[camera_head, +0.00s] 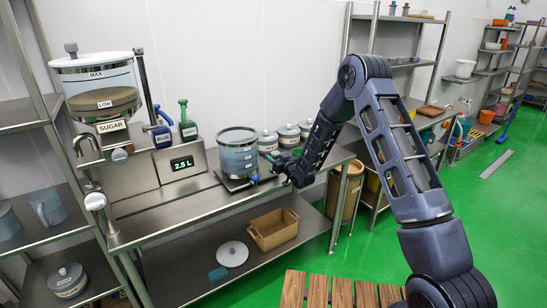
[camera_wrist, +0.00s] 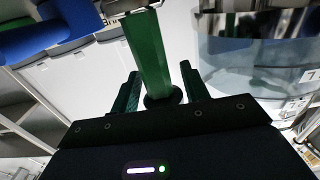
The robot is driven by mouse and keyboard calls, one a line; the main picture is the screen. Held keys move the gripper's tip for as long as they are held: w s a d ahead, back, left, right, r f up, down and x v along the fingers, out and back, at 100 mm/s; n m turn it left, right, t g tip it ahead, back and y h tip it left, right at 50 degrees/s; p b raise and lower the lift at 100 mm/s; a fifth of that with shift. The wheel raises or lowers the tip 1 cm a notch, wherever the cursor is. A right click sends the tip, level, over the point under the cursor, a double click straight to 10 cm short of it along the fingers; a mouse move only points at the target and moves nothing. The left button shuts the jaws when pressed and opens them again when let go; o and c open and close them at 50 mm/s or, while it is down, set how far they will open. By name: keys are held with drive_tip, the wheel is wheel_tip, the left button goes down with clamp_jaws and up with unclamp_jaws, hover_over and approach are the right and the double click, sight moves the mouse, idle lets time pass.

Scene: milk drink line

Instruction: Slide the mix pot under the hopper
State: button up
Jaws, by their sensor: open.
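The mix pot (camera_head: 238,158) is a clear vessel with a metal rim and small labels, upright on the steel bench. The hopper (camera_head: 98,88), marked SUGAR, MAX and LOW, is mounted at the left. The pot stands to its right, not beneath it. My gripper (camera_head: 274,162) is open at the pot's right side. In the wrist view a green bar (camera_wrist: 148,50) stands between the open fingers (camera_wrist: 159,72). I cannot tell whether they touch it or what it belongs to. A clear vessel (camera_wrist: 250,65), seemingly the pot, fills the right.
A 2.5 L display (camera_head: 181,163) stands between hopper and pot, with a blue bottle (camera_head: 161,135) and a green bottle (camera_head: 187,128) behind. Several lidded jars (camera_head: 288,133) stand right of the pot. The bench front (camera_head: 165,209) is clear. A brown crate (camera_head: 273,230) is below.

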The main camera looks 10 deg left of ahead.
drive_tip(key=shift+w+a, duration=0.5)
drive_tip(key=shift+w, duration=0.05)
drive_tip(key=shift+c, duration=0.3)
clamp_jaws()
drive_tip(key=s+a, duration=3.2)
drive_tip(key=s, duration=0.1)
drive_tip(key=shift+a, duration=0.4)
drive_tip(key=shift+s, duration=0.1)
drive_tip(key=shift+c, duration=0.2)
unclamp_jaws()
drive_tip(key=shift+a, duration=0.15)
drive_tip(key=shift+o, duration=0.5)
